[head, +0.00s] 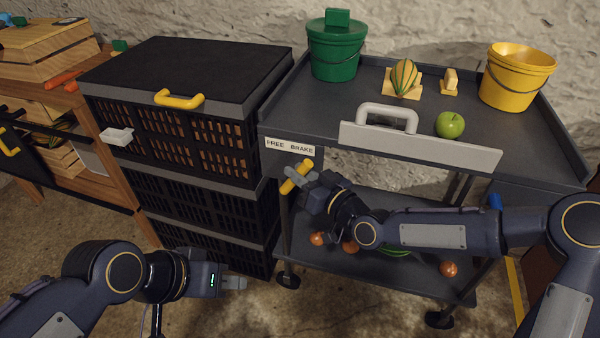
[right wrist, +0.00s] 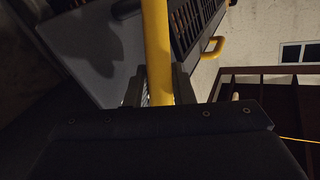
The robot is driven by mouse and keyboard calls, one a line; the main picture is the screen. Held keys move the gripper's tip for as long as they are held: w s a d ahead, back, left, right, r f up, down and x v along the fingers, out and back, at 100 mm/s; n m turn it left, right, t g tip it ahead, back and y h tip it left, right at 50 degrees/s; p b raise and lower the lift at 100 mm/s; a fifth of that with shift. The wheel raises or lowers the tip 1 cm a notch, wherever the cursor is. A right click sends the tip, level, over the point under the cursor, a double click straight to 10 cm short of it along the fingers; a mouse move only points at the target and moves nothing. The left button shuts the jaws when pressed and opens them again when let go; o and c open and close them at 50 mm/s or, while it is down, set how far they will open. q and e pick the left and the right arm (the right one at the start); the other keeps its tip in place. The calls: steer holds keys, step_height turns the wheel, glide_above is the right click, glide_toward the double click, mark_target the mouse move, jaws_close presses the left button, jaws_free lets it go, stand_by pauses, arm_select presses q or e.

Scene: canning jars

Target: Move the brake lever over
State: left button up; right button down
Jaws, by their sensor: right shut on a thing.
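The yellow brake lever (head: 297,177) is at the left front corner of the grey cart (head: 390,160), just below a label reading FREE and BRAKE (head: 290,147). My right gripper (head: 300,176) is shut on the lever. In the right wrist view the yellow lever (right wrist: 157,50) runs up between the two fingers. The lever's pivot cannot be made out. My left gripper (head: 236,283) is low at the left, above the floor and away from the cart; its fingers look close together, but any gap is unclear.
A stack of black crates (head: 185,140) stands close to the cart's left side. On the cart top are a green bucket (head: 334,52), a yellow bucket (head: 515,78), a striped squash (head: 403,76) and a green apple (head: 449,125). Orange fruit (head: 450,269) lies on the lower shelf.

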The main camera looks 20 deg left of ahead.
mark_target(281, 163)
steer(key=shift+r, duration=0.1)
steer(key=shift+a+r+n+g+h+p, duration=0.4)
steer(key=shift+a+r+h+p, duration=0.15)
steer(key=shift+p, duration=0.55)
steer(key=a+n+h+p, duration=0.1)
steer(key=h+p, duration=0.1)
steer(key=a+r+g+h+p, duration=0.1)
steer(key=a+p, duration=0.1)
steer(key=p, duration=0.1)
steer(key=shift+a+n+h, duration=0.1)
steer(key=shift+n+h, duration=0.25)
steer(key=shift+n, duration=0.05)
steer(key=a+h+p, duration=0.1)
steer(key=p, duration=0.1)
steer(key=a+f+n+g+h+p, duration=0.1)
steer(key=h+p, duration=0.1)
steer(key=p, duration=0.1)
steer(key=a+f+h+p, duration=0.1)
steer(key=h+p, duration=0.1)
steer(key=p, duration=0.1)
steer(key=shift+w+a+n, duration=0.1)
steer(key=shift+a+n, duration=0.25)
steer(key=shift+n, duration=0.05)
steer(key=shift+f, duration=0.1)
steer(key=c, duration=1.3)
jaws_free()
steer(key=shift+o, duration=0.2)
